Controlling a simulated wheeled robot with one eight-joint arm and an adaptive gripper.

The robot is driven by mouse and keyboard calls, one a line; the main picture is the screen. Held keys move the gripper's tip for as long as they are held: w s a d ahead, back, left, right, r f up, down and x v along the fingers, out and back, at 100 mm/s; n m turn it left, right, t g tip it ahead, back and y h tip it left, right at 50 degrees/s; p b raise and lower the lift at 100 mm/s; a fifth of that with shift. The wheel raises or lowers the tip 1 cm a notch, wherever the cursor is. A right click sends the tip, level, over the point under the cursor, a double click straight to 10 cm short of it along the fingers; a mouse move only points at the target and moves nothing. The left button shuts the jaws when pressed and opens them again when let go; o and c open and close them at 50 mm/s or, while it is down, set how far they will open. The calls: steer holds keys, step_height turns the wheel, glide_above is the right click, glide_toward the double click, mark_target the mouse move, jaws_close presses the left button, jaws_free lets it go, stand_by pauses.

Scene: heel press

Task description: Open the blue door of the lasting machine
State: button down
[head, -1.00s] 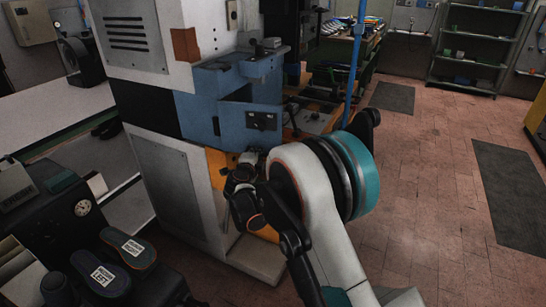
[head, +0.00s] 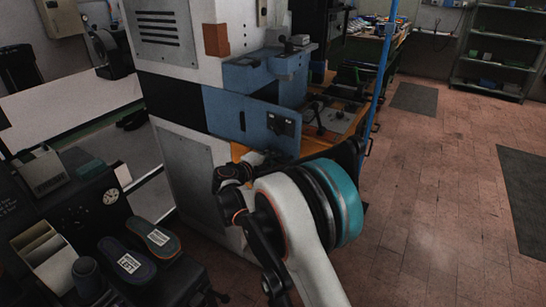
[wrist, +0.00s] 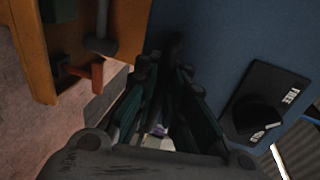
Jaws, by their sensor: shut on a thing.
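The lasting machine (head: 185,160) stands left of centre in the head view, grey-white with a black band. Its blue door (head: 262,118) carries a black plate with a knob (head: 283,125) and stands out to the right of the machine body. The wrist view shows the door as a broad blue face (wrist: 225,45), with the black plate and knob (wrist: 258,108) at right. My gripper (wrist: 170,60) has its dark, teal-sided fingers shut at the door's left edge in that view. The exact contact is dark. In the head view my arm covers most of the gripper.
An orange bench-like part (head: 240,150) lies below and behind the door. A blue post (head: 378,85) rises to the right of the machine. Shoe soles (head: 130,260) lie on a dark unit at the lower left. The tiled floor (head: 440,200) at right is open.

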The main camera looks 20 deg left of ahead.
steer(key=shift+d, duration=0.1)
steer(key=c, duration=1.7)
jaws_free()
